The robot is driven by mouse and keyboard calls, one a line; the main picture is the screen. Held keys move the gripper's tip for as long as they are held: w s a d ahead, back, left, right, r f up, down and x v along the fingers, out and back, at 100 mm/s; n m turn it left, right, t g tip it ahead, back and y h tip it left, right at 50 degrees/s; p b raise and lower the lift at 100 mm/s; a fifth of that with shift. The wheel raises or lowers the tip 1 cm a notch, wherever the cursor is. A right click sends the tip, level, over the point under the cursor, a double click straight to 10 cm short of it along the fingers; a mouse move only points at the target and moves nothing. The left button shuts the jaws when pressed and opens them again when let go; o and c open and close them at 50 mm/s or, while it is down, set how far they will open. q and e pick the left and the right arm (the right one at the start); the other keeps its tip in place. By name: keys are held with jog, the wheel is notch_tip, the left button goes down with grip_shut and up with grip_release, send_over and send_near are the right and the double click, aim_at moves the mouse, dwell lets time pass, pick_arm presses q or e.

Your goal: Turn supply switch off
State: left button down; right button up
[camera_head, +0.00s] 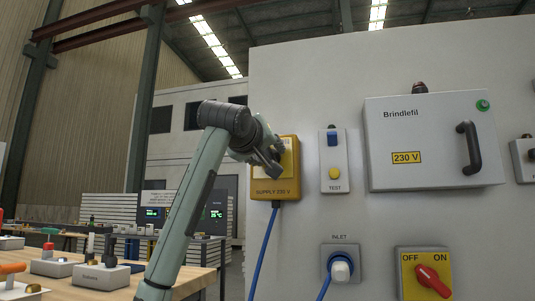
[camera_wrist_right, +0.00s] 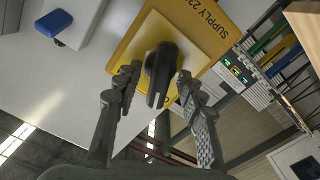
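The supply switch is a yellow box (camera_head: 287,186) marked "SUPPLY 230 V" on the light grey wall panel, with a blue cable running down from it. In the right wrist view the yellow box (camera_wrist_right: 205,20) carries a black knob (camera_wrist_right: 160,70). My right gripper (camera_head: 274,156) is in front of the box and hides the knob in the head view. In the right wrist view my right gripper (camera_wrist_right: 157,75) is open, with one finger on each side of the knob. Gaps show between the knob and both fingers. My left gripper is not in view.
Right of the switch are a test box (camera_head: 334,160), a grey cabinet (camera_head: 430,145) with a black handle, a blue inlet plug (camera_head: 340,268) and a yellow OFF/ON switch with a red knob (camera_head: 433,280). A wooden table (camera_head: 190,272) with small devices stands at lower left.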

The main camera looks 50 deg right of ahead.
jog(key=shift+w+d, duration=0.2)
jog(key=shift+d, duration=0.15)
jog(key=shift+a+r, duration=0.1)
grip_shut()
jog(key=shift+n, duration=2.1)
jog(key=shift+r, duration=0.1)
